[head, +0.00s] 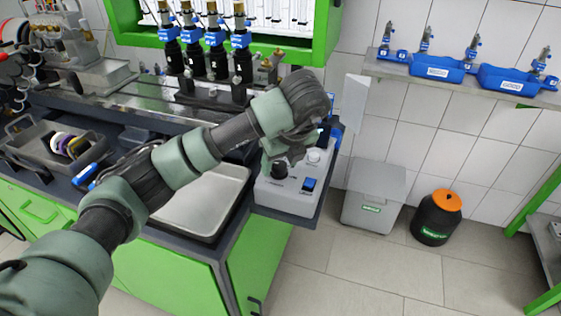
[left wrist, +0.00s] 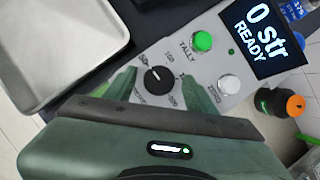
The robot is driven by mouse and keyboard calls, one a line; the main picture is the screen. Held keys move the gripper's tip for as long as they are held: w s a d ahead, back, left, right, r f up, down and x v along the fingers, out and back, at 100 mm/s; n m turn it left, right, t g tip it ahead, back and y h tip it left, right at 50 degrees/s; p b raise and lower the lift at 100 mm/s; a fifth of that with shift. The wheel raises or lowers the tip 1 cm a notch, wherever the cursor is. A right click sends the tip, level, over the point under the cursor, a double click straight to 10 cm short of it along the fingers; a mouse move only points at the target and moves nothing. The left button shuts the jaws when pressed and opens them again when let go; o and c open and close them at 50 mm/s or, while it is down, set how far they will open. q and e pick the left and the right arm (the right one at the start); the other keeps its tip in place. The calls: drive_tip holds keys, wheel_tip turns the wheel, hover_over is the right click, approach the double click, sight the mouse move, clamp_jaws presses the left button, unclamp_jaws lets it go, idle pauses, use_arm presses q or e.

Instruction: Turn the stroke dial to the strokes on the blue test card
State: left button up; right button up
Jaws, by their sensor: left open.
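The stroke dial (left wrist: 158,79) is a black knob with a white mark, on a grey control box that also shows in the head view (head: 285,202). The dark display (left wrist: 262,32) reads "0 str READY". A blue item (left wrist: 294,9) with white figures, perhaps 175, is cut off at the top right; I cannot tell whether it is the test card. My right gripper is out of view.
The box carries a green button (left wrist: 203,41), a white button (left wrist: 229,84) and a blue switch (head: 309,185). A metal tray (head: 205,205) lies left of it. A black bin with an orange lid (head: 437,217) stands on the floor at right.

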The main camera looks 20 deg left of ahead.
use_arm(q)
drive_tip(key=p+v, duration=0.1)
drive_tip(key=v, duration=0.6)
drive_tip(key=shift+r, duration=0.4)
drive_tip(key=shift+s+d+f, duration=0.1)
drive_tip(key=shift+s, duration=0.05)
